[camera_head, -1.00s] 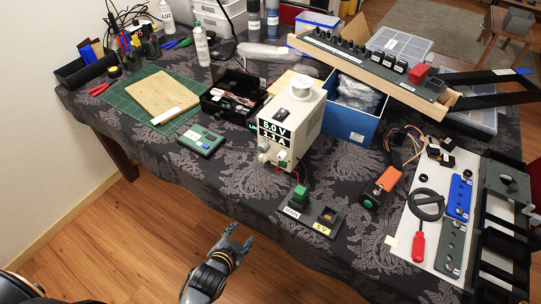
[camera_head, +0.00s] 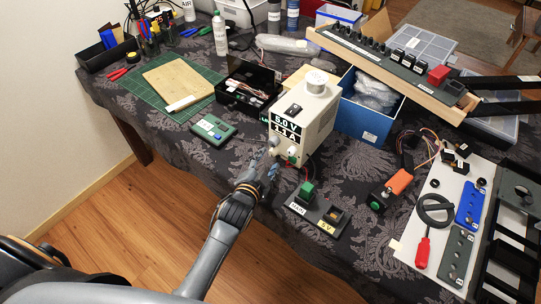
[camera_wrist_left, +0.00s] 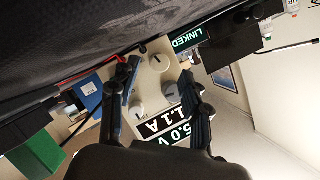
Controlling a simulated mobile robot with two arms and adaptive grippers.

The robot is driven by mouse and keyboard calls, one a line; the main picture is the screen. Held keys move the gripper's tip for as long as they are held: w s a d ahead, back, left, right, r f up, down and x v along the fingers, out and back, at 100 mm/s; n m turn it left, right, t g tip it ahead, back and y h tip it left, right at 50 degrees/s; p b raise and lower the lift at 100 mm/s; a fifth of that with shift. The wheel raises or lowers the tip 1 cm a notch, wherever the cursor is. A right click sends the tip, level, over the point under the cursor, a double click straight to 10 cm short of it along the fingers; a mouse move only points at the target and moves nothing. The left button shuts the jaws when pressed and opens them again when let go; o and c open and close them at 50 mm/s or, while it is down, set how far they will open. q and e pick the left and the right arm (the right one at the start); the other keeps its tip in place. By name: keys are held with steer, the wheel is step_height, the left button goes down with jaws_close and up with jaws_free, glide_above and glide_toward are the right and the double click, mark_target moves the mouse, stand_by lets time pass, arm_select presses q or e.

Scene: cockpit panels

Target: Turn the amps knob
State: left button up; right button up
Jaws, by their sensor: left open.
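The white power supply (camera_head: 318,125) stands on the table, its display (camera_head: 285,129) showing volts and amps. The display reads 5.0 V and 1.1 A, upside down, in the left wrist view (camera_wrist_left: 172,127). I cannot read which is the amps knob. My left gripper (camera_head: 262,164) is open just in front of the knobs, partly covering them in the head view; its fingers (camera_wrist_left: 159,72) spread either side of the panel. Contact cannot be told.
A switch block with a green button (camera_head: 306,190) stands in front of the supply. A small green meter (camera_head: 213,129) lies to its left, a blue box (camera_head: 367,125) behind right.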

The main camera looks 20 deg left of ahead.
mark_target(272, 154)
arm_select(q)
steer(key=shift+x, duration=1.75)
jaws_close()
